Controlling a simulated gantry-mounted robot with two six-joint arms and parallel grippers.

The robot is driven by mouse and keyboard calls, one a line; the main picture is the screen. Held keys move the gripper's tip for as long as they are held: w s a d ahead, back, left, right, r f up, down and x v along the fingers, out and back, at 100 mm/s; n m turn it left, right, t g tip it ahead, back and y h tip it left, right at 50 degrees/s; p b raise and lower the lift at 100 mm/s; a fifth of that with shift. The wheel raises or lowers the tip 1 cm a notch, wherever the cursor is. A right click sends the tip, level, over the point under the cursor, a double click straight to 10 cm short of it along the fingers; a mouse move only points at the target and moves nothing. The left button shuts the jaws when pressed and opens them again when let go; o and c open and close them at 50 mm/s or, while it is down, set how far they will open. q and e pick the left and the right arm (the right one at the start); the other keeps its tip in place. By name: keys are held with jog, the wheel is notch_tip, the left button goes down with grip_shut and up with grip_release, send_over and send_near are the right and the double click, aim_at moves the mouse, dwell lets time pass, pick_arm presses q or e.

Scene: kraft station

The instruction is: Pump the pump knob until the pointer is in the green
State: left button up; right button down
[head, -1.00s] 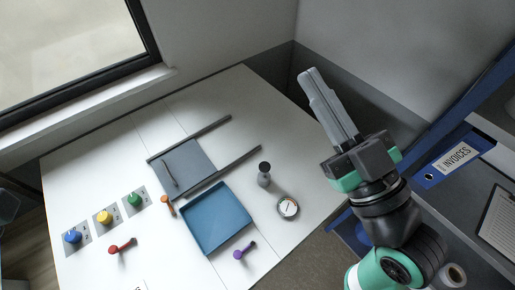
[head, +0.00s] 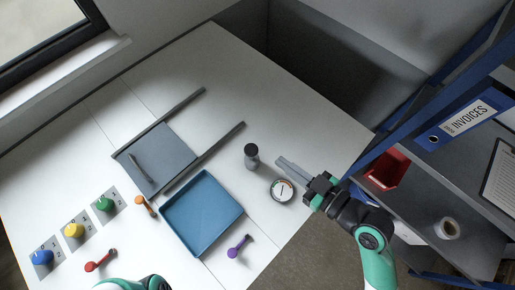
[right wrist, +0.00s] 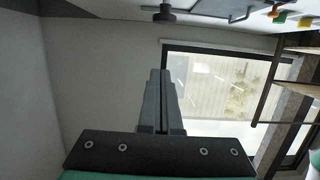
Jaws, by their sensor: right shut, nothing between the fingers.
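The pump knob (head: 251,150) is a dark grey round knob on a short lighter post, standing upright on the white table in the head view. The gauge (head: 282,190) is a round white dial just to its lower right; its pointer is too small to read surely. My right gripper (head: 281,163) is shut and empty, its fingertips to the right of the knob and above the gauge in the picture, apart from the knob. In the right wrist view the knob (right wrist: 164,14) shows at the top, beyond the closed fingers (right wrist: 158,75). My left gripper is not in view.
A blue tray (head: 203,214) and a grey sliding panel (head: 156,158) with rails lie left of the knob. Purple (head: 238,246), orange (head: 145,204) and red (head: 101,260) levers and coloured knobs (head: 74,230) stand nearby. A blue shelf (head: 408,113) is at right.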

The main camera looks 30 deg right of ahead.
jog(key=p, duration=0.1)
send_over(251, 151)
jog(key=s+d, duration=0.1)
notch_tip(251, 151, down, 2)
jog(key=shift+s+d+f, duration=0.1)
jog(key=shift+s+f, duration=0.05)
notch_tip(251, 151, down, 4)
jog(key=shift+s+d+f+b, duration=0.1)
jog(key=shift+s+b, duration=0.05)
jog(key=shift+b, duration=0.15)
